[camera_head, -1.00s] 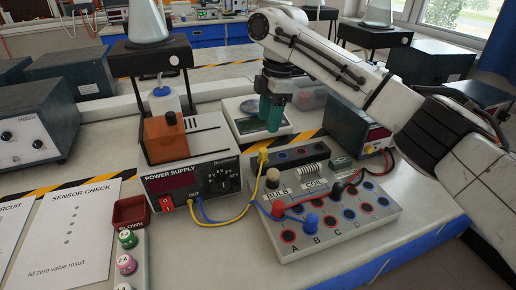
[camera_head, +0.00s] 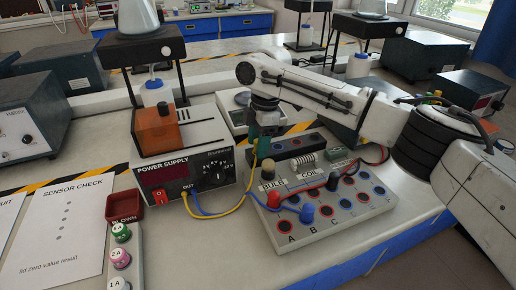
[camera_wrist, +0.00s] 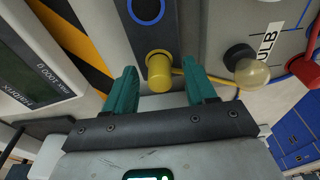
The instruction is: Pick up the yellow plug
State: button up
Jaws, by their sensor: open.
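The yellow plug (camera_wrist: 159,72) shows in the wrist view, with a yellow cable running off to its right. It sits at a socket on the face of the grey panel and lies between and slightly beyond the teal fingertips of my gripper (camera_wrist: 163,85). The fingers are apart, with a gap on each side of the plug. In the head view my gripper (camera_head: 264,143) is over the back left of the circuit board (camera_head: 350,228), and its fingers hide most of the plug. The yellow cable (camera_head: 228,212) leads from there to the power supply (camera_head: 190,175).
A red plug (camera_head: 273,199), a blue plug (camera_head: 307,213) and a bulb (camera_head: 267,170) stand close by on the board. The bulb (camera_wrist: 252,73) is right of the plug in the wrist view. A scale (camera_head: 232,112) is behind. The bench front right is clear.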

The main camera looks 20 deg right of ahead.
grip_shut()
dwell(0.5)
jog(key=shift+r, duration=0.1)
jog(key=shift+r, duration=0.2)
notch_tip(320, 180, up, 3)
jog(key=shift+s+p, duration=0.15)
jog(key=shift+p, duration=0.2)
jog(key=s+r+p, duration=0.1)
jog(key=s+r, duration=0.8)
jog(key=s, duration=0.4)
jog(key=shift+s+r, duration=0.25)
jog(key=shift+s, duration=0.1)
jog(key=shift+a+p, duration=0.1)
jog(key=shift+p, duration=0.25)
